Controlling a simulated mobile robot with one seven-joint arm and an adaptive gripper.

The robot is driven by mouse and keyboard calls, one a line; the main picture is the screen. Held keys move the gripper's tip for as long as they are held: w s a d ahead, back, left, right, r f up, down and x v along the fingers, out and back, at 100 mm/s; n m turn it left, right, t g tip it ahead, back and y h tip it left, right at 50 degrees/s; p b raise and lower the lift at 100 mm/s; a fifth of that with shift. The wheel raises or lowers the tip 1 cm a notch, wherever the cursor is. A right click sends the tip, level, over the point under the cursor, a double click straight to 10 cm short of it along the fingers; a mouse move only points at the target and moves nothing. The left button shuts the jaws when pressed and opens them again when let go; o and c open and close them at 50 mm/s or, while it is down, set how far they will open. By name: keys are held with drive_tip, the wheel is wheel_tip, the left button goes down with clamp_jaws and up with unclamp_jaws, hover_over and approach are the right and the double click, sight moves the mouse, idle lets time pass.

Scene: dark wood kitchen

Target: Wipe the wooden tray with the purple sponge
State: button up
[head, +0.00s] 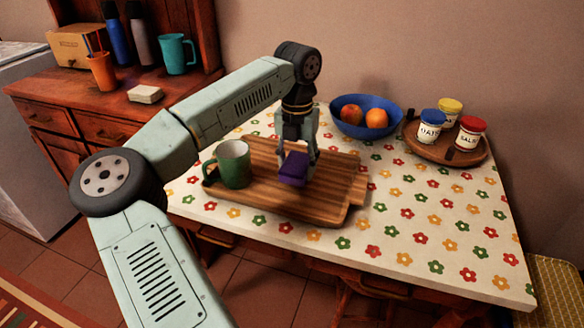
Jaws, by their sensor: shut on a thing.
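The wooden tray (334,200) lies on the flowered tablecloth, with a handle at its right front corner. A green mug (234,166) stands upright on the tray's left part. My gripper (296,158) points down over the middle of the tray and is shut on the purple sponge (293,170). The sponge is low over the tray. I cannot tell whether its underside touches the wood. My gripper is to the right of the mug, with a small gap between mug and sponge. The tray surface behind the sponge is partly hidden by my arm and gripper.
Behind the tray is a blue bowl (364,128) with oranges or similar fruit. A round wooden board (420,151) with several lidded jars is at the back right. The tablecloth's right front (440,240) is clear. A dresser (60,98) stands at left.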

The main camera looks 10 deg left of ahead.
sight(296, 163)
drive_tip(key=shift+r+p, duration=1.6)
drive_tip(key=shift+r, duration=1.15)
drive_tip(key=shift+f, duration=0.1)
